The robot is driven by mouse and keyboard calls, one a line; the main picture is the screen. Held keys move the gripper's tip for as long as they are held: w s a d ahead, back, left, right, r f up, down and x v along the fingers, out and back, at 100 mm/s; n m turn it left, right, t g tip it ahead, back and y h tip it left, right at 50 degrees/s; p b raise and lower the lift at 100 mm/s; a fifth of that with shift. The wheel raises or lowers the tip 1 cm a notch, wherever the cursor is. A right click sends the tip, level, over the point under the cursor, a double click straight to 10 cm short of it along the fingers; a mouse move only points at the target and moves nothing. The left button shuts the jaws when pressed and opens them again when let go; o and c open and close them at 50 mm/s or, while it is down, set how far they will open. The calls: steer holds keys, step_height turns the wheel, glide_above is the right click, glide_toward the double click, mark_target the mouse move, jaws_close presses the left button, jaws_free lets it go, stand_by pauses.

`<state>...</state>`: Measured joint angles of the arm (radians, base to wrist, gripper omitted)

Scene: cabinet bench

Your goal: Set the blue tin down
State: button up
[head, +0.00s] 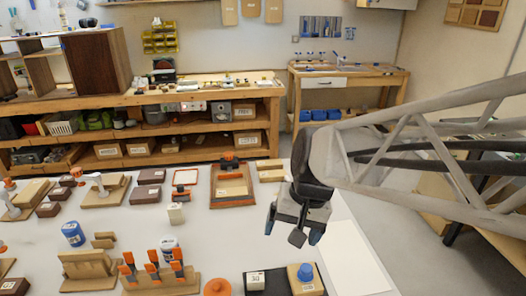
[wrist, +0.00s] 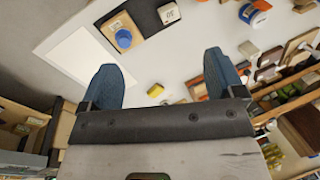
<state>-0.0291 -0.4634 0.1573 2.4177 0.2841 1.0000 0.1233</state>
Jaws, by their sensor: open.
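A small blue tin (head: 305,271) stands upright on a wooden block (head: 308,288) at the bottom of the head view. In the wrist view the blue tin (wrist: 123,38) shows near the top left, on the same block. My gripper (head: 294,229) is open and empty above the white table, behind and clear of the tin. In the wrist view its two blue fingers (wrist: 160,72) are spread with nothing held between them.
A white cube marked 30 (head: 256,280) sits beside the block on a dark tray (head: 282,276). A pale sheet (head: 350,258) lies to the right. Blue-and-white cans (head: 73,233) and a rack with orange clamps (head: 155,277) stand left.

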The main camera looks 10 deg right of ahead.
steer(key=s+d+r+n+t+h, duration=0.2)
steer(key=s+d+h, duration=0.1)
steer(key=s+d, duration=0.2)
steer(key=shift+s+d+r+n, duration=0.3)
steer(key=shift+s+r, duration=0.05)
steer(key=shift+s, duration=0.45)
